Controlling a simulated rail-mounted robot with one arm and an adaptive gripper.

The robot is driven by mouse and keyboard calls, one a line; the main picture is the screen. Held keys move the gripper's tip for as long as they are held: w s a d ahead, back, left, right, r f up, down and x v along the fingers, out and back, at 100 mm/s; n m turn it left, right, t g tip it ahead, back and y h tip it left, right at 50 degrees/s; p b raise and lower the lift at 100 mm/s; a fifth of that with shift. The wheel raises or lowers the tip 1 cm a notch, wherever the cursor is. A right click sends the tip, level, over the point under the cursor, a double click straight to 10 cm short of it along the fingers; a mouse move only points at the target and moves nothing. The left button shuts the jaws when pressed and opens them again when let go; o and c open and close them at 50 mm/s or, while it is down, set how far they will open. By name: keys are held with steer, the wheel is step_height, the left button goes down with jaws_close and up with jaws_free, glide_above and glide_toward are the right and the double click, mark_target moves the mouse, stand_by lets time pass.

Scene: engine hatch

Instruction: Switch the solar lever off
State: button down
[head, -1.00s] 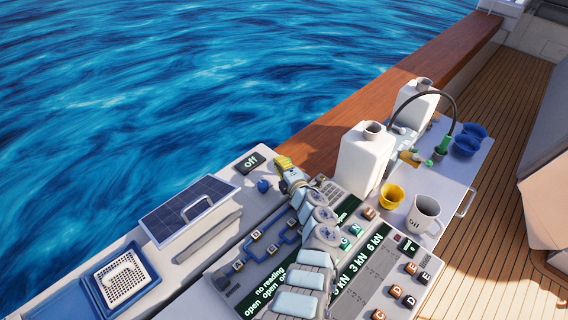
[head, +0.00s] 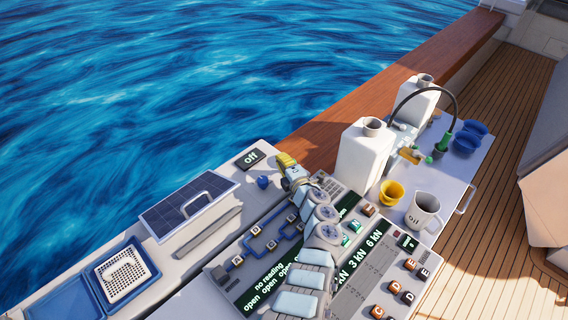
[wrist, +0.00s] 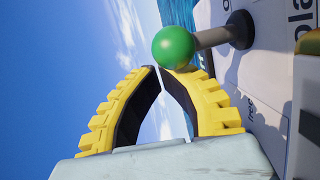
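My gripper (head: 285,160) has yellow fingers and is over the back edge of the console, right of a small dark display (head: 251,158) that reads "off". In the wrist view my gripper (wrist: 158,70) has its two fingertips together or nearly so, with nothing seen between the fingers. A lever with a green ball knob (wrist: 173,47) on a grey stem stands out from a white panel. The ball is close to the fingertips and overlaps one of them; contact cannot be told. A blue knob (head: 262,182) sits below the display.
A solar panel (head: 187,204) with a handle lies left of the console. A blue tray (head: 122,278) holds a white basket. My arm covers part of the console's screens and keys.

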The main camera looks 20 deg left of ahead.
steer(key=shift+s+d, duration=0.1)
steer(key=shift+v, duration=5.85)
steer(key=shift+r, duration=0.1)
steer(key=shift+r, duration=0.1)
